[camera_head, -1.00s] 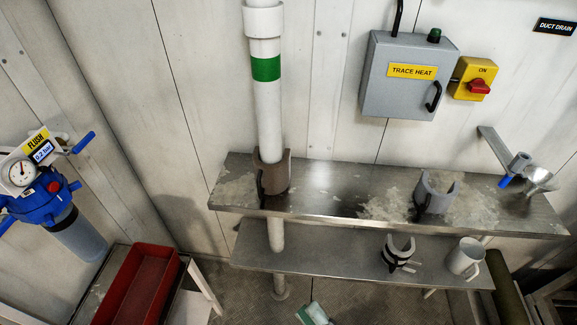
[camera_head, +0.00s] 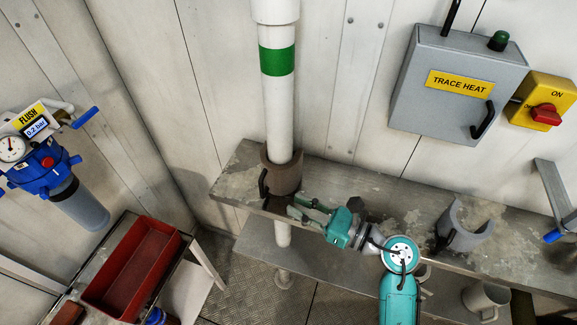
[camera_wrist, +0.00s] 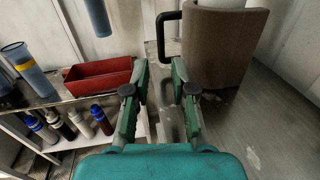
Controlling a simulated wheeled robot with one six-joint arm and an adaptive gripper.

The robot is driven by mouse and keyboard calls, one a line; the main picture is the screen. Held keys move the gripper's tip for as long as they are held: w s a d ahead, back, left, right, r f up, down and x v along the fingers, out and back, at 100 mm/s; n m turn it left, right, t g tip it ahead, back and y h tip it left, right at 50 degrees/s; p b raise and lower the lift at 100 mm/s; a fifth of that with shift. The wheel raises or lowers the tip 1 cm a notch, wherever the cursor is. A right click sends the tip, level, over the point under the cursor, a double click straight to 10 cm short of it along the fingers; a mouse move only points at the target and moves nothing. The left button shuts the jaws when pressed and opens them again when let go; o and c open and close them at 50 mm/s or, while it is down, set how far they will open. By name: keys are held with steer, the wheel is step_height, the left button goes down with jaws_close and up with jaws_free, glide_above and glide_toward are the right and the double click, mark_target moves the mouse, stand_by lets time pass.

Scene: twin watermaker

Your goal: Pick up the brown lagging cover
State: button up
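The brown lagging cover (camera_head: 284,180) stands upright on the upper metal shelf, around the lower part of the white pipe (camera_head: 279,110). Its black handle (camera_head: 263,184) is on its left side. In the wrist view the cover (camera_wrist: 226,46) fills the upper right, with the handle (camera_wrist: 162,36) sticking out to the left. My gripper (camera_head: 297,206) is open and empty, just in front of the cover at its lower right in the head view. In the wrist view its two green fingers (camera_wrist: 160,76) are apart, below the handle, with nothing between them.
A grey cover (camera_head: 468,226) stands farther right on the upper shelf (camera_head: 235,190). A mug (camera_head: 485,298) is on the lower shelf. A red tray (camera_head: 132,272) sits on a stand at left, with bottles (camera_wrist: 78,122) below. The trace heat box (camera_head: 455,85) is on the wall.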

mark_target(263, 195)
steer(key=x, duration=1)
steer(key=shift+w+a, duration=0.2)
steer(key=shift+w, duration=0.1)
jaws_close()
